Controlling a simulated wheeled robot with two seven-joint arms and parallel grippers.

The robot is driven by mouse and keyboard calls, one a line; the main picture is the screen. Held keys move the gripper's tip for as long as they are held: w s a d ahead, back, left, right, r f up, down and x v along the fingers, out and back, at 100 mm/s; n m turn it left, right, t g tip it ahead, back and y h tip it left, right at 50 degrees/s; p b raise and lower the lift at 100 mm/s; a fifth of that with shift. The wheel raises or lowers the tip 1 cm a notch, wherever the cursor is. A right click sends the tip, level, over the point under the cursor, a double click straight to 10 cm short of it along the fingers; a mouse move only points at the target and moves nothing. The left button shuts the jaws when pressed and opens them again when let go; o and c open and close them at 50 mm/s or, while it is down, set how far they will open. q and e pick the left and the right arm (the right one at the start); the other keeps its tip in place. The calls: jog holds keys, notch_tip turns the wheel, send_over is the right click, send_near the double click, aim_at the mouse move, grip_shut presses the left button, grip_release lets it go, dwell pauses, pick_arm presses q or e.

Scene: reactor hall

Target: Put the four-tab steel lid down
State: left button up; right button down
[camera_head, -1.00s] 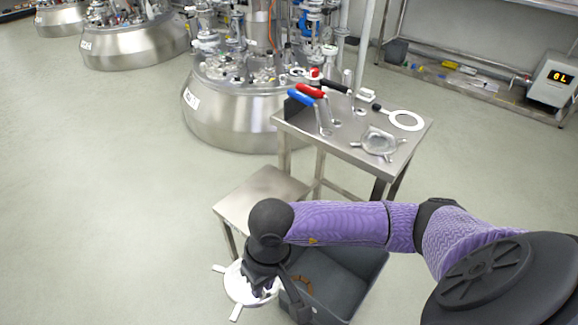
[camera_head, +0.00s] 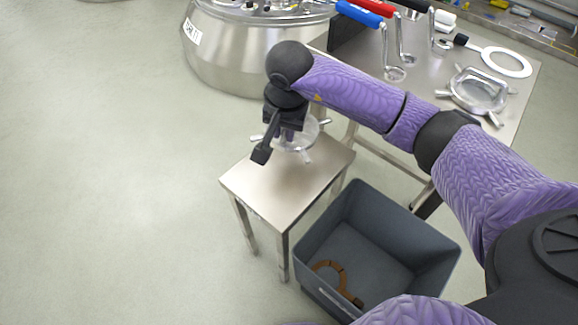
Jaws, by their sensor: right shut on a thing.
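The four-tab steel lid (camera_head: 311,131) is a round, shiny disc with short tabs sticking out. It is held by my right gripper (camera_head: 280,143), which is shut on it and points downward, hiding its left part. Lid and gripper are over the back of a low steel table (camera_head: 265,190); I cannot tell whether the lid touches the top. A similar tabbed lid (camera_head: 480,90) with a glassy centre lies on the taller steel table (camera_head: 430,90) to the right. My left gripper is not in view.
A grey bin (camera_head: 330,230) with a brown curved piece (camera_head: 335,275) inside stands right of the low table. Red- and blue-handled tools and a white ring (camera_head: 507,62) are on the taller table. A steel vessel (camera_head: 235,50) stands behind. The low table's front is bare.

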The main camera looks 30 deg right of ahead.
jog(key=shift+d+f+n+b, duration=0.15)
jog(key=shift+d+f+n, duration=0.15)
jog(key=shift+d, duration=0.25)
jog(key=shift+d+f+n+b, duration=0.15)
jog(key=shift+d+f+n, duration=0.15)
jog(key=shift+d, duration=0.2)
jog(key=b, duration=0.5)
send_over(292, 170)
jog(key=s, duration=0.1)
notch_tip(292, 170, down, 9)
jog(key=shift+a+f, duration=0.1)
jog(key=shift+r, duration=0.25)
jog(key=shift+f, duration=0.2)
jog(key=c, duration=0.6)
grip_release()
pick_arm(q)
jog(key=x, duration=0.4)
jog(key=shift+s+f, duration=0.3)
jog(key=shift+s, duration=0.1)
